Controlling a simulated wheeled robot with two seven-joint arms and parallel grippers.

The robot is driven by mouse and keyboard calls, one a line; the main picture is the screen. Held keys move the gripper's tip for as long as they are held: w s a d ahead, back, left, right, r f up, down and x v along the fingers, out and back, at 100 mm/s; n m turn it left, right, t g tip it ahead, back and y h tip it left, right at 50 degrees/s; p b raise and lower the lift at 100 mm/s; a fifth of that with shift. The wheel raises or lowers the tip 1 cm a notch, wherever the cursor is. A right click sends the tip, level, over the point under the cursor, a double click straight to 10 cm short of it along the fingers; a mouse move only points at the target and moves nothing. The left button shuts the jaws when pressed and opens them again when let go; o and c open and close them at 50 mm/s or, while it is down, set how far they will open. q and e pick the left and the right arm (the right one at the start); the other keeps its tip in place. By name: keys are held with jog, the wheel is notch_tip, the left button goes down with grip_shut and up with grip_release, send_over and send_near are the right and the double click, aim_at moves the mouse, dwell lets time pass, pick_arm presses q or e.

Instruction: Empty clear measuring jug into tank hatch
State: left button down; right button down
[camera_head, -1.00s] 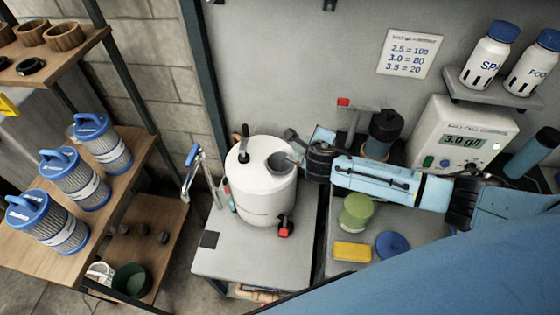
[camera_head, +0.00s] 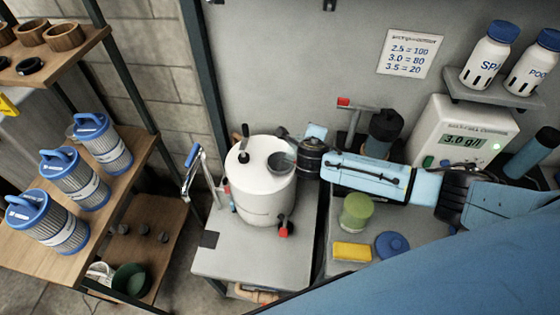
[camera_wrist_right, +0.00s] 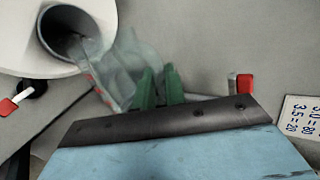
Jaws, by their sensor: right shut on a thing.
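The white tank (camera_head: 262,198) stands on a grey bench, with its round dark hatch (camera_head: 282,162) open on the upper right side. In the right wrist view the hatch (camera_wrist_right: 68,35) is at upper left. My right gripper (camera_wrist_right: 158,88) is shut on the clear measuring jug (camera_wrist_right: 128,62), its green fingers at the jug's right side. The jug is tilted, with its red-marked side and one end at the hatch's edge. I cannot tell whether liquid is in it. In the head view my right arm's end is just right of the hatch and mostly hides the jug. My left gripper is out of view.
A green-lidded jar (camera_head: 356,212), a yellow sponge (camera_head: 352,252) and a blue disc (camera_head: 392,245) lie on the right bench. A salt meter (camera_head: 455,135) stands behind my right arm. Blue-capped filter cartridges (camera_head: 75,175) fill the left shelf.

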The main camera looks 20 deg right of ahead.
aim_at(300, 135)
jog(key=shift+w+a+r+n+g+h, duration=0.35)
jog(key=shift+w+a+r+n, duration=0.1)
jog(key=shift+a, duration=0.15)
jog(key=shift+w+a+r+n+g+h, duration=0.25)
jog(key=shift+w+a+r+n+h, duration=0.15)
jog(key=shift+a, duration=0.2)
dwell(1.0)
jog(key=shift+w+a, duration=0.2)
jog(key=shift+w+a+r+n+g+h, duration=0.3)
jog(key=shift+w+a+h, duration=0.2)
jog(key=shift+a, duration=0.2)
jog(key=shift+s+d+f, duration=0.2)
jog(key=shift+f, duration=0.1)
jog(key=shift+s+d+f+y, duration=0.3)
jog(key=shift+s+d+y, duration=0.15)
jog(key=shift+s+d, duration=0.25)
jog(key=shift+d+r+m+t, duration=0.1)
jog(key=shift+d+m+t, duration=0.3)
jog(key=shift+m, duration=0.15)
jog(key=shift+a, duration=0.15)
jog(key=shift+y, duration=0.3)
